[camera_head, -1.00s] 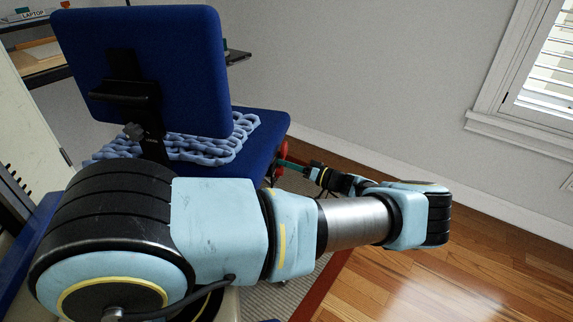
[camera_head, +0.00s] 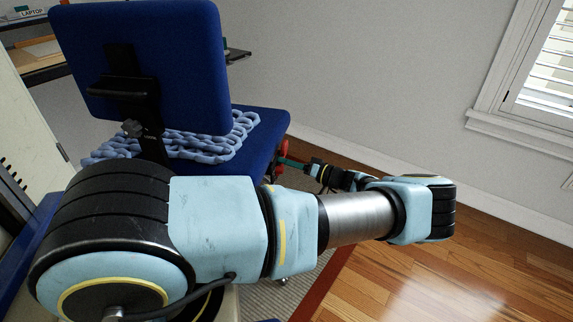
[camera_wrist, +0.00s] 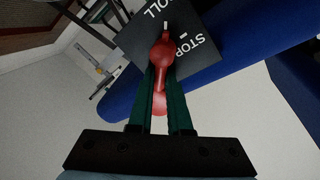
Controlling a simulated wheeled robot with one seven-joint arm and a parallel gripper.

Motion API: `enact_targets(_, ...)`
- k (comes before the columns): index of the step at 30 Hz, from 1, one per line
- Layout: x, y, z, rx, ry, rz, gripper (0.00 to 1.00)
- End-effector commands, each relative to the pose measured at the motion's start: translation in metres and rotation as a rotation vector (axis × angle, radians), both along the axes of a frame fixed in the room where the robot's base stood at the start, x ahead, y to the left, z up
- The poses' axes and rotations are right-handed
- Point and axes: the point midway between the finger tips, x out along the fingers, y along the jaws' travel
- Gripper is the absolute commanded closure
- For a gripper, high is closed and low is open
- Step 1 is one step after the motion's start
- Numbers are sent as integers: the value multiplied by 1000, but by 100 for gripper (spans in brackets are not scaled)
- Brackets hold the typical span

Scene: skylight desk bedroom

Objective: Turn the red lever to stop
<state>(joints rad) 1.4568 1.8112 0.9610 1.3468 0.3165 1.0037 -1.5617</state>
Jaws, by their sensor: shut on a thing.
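The red lever (camera_wrist: 161,58) shows in the wrist view, mounted on a dark plate (camera_wrist: 195,45) with white lettering; "STOP" and part of a word ending in "OLL" are readable. A white mark on the plate lies just beyond the lever's round hub. My gripper (camera_wrist: 160,95) has its two green fingers closed on the lever's arm, whose red end shows between them. In the head view my gripper (camera_head: 291,162) reaches the red part (camera_head: 283,152) at the right side of the blue chair seat (camera_head: 262,125). The plate's lettering is not visible there.
The blue chair back (camera_head: 145,65) stands upright, and a blue chain-like throw (camera_head: 215,145) lies on the seat. A wall and window (camera_head: 540,75) are at the right. Wooden floor (camera_head: 470,260) is clear at the lower right.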

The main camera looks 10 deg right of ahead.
Motion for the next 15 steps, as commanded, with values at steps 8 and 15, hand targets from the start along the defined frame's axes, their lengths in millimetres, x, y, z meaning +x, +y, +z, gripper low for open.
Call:
enact_targets(8, 4, -3, -9, 89, 193, 1, 100)
enact_targets(15, 8, -4, -14, 184, 391, 0, 100)
